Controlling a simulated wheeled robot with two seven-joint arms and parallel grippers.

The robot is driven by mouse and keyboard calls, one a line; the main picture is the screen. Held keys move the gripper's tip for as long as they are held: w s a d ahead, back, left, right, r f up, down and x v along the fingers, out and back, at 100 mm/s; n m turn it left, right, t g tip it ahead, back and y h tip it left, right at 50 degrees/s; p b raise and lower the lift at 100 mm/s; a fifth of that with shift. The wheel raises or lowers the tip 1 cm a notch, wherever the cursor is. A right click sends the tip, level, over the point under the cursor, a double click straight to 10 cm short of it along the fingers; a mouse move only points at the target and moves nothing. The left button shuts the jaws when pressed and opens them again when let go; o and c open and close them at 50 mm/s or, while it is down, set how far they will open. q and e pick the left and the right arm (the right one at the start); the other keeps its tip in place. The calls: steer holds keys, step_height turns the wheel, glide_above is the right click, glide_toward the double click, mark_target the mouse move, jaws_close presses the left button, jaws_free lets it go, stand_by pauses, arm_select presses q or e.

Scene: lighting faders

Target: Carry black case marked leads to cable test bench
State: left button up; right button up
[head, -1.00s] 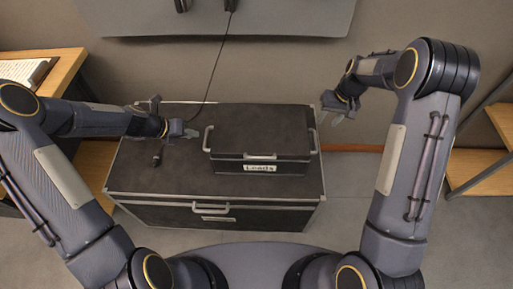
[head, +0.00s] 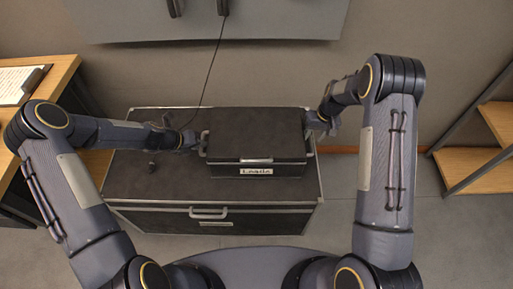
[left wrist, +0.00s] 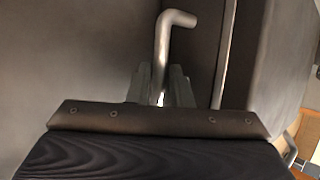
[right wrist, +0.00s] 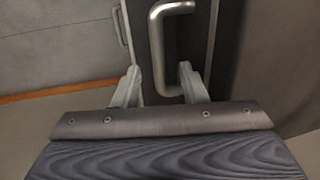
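The black case (head: 255,135) with a white label reading "Leads" (head: 256,171) rests on a larger black trunk (head: 150,185). It has a metal handle at each end. My left gripper (head: 190,140) is at the case's left handle; in the left wrist view its fingers (left wrist: 161,90) are close together on the handle (left wrist: 165,50). My right gripper (head: 318,121) is at the right end. The cable test bench cannot be identified.
A wooden desk (head: 50,80) with papers stands at the left. A wooden shelf unit (head: 468,165) stands at the right. A grey panel (head: 270,20) with a hanging black cable (head: 213,70) is at the back. Open floor (head: 375,220) shows right of the trunk.

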arm_select(q)
steer(key=shift+w+d+f, duration=0.2)
steer(key=shift+d+f, duration=0.2)
steer(key=shift+f, duration=0.15)
arm_select(e)
steer(key=shift+a+f, duration=0.15)
steer(key=shift+f, duration=0.5)
arm_select(q)
steer(key=c, duration=0.4)
arm_select(e)
steer(key=c, duration=0.4)
arm_select(q)
jaws_close()
arm_select(e)
jaws_close()
arm_select(q)
steer(key=shift+w+r, duration=0.1)
steer(key=shift+r, duration=0.15)
arm_select(e)
steer(key=shift+w+r, duration=0.1)
steer(key=shift+r, duration=0.15)
